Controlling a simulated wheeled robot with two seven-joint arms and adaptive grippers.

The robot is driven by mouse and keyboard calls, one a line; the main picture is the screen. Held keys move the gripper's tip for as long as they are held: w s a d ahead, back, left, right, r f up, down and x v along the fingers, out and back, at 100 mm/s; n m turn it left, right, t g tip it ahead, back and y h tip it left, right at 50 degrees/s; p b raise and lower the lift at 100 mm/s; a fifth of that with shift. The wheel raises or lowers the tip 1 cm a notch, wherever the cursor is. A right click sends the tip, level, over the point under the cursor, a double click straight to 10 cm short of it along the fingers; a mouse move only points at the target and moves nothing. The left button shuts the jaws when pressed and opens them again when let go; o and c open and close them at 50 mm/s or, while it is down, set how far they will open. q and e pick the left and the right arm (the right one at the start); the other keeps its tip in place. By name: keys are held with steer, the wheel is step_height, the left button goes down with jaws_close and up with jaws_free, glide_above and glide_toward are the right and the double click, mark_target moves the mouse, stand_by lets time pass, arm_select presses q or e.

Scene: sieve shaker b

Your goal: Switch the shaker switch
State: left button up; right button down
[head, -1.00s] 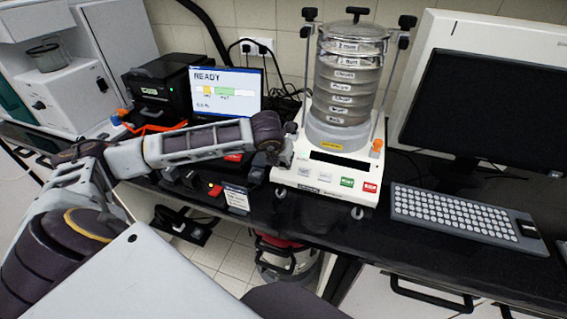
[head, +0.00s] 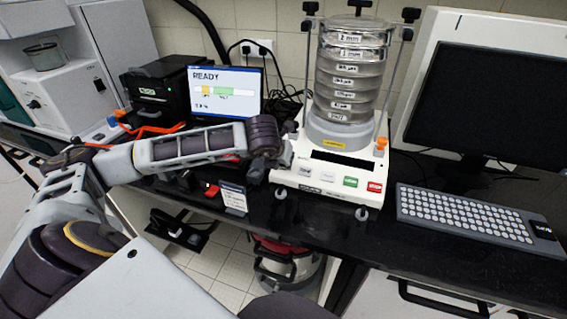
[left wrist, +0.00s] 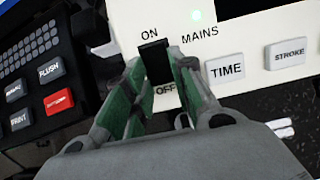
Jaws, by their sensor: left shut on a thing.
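The sieve shaker (head: 300,180) has a white base with a clear stack of sieves (head: 349,85) on top. Its black rocker switch (left wrist: 153,55) shows in the left wrist view, between the words ON and OFF beside MAINS. My left gripper (left wrist: 160,70) has its green-padded fingers on either side of the switch, shut on it. In the head view the left gripper (head: 285,153) is at the left side of the shaker base, and the switch is hidden there. Which way the rocker is tipped I cannot tell. My right gripper is in neither view.
A TIME button (left wrist: 226,69) and a STROKE button (left wrist: 287,53) sit right of the switch. A black button panel (left wrist: 40,75) lies to the left. A keyboard (head: 465,212) and monitor (head: 490,110) stand right of the shaker. A screen reading READY (head: 224,92) stands behind my arm.

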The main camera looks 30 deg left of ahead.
arm_select(q)
steer(key=o, duration=1)
steer(key=v, duration=1.2)
steer(key=shift+s, duration=0.1)
stand_by(0.5)
